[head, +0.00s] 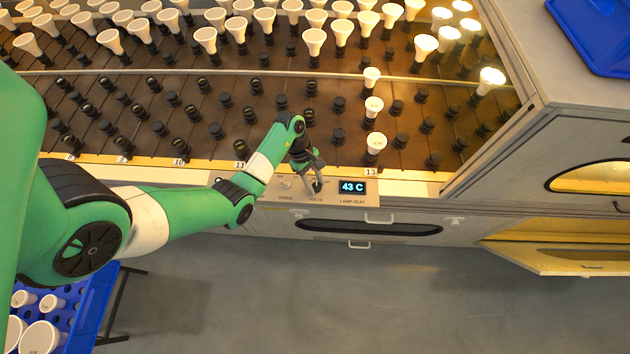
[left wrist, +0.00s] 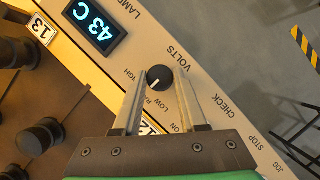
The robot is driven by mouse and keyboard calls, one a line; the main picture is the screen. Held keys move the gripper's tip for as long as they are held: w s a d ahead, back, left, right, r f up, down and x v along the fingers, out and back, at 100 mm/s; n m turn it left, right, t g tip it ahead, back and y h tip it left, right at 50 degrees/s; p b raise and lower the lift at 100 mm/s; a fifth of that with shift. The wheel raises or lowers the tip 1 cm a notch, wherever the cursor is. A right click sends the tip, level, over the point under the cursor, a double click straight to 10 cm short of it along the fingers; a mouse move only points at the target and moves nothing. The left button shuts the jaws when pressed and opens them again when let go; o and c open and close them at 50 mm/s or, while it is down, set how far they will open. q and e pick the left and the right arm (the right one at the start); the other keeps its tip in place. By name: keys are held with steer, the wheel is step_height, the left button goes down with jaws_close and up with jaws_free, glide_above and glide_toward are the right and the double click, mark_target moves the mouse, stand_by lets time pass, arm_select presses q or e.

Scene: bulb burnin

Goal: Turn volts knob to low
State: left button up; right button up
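The volts knob (left wrist: 160,78) is a round black knob with a white pointer mark, on the cream control strip. In the left wrist view its mark points to the lower left, on the side of the LOW and partly hidden HIGH labels; its exact setting is hard to tell. My left gripper (left wrist: 160,82) points down at the strip, with its fingers apart on either side of the knob and narrow gaps showing. My right gripper is in neither view.
The lamp heat display (head: 352,187) reads 43 C, right of the gripper. A check control (head: 286,184) lies to its left. Behind the strip is a rack of sockets and bulbs (head: 375,142). A blue bulb tray (head: 92,310) stands lower left.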

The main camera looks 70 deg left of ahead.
arm_select(q)
jaws_close()
steer(key=shift+r+n+p, duration=0.2)
steer(key=shift+n+p, duration=0.2)
steer(key=shift+p, duration=0.4)
steer(key=n+p, duration=0.2)
steer(key=p, duration=0.1)
steer(key=n+t+y+p, duration=0.1)
steer(key=n+p, duration=0.1)
steer(key=p, duration=0.2)
steer(key=shift+s+d+n+t, duration=0.15)
steer(key=shift+n+t, duration=0.15)
steer(key=shift+n, duration=0.1)
steer(key=shift+n+y+p, duration=0.5)
steer(key=shift+n+p, duration=0.4)
steer(key=shift+p, duration=0.05)
steer(key=shift+f+n+t+p, duration=0.15)
steer(key=shift+n+t+p, duration=0.15)
steer(key=shift+n, duration=0.1)
steer(key=o, duration=0.8)
jaws_free()
steer(key=shift+f, duration=0.1)
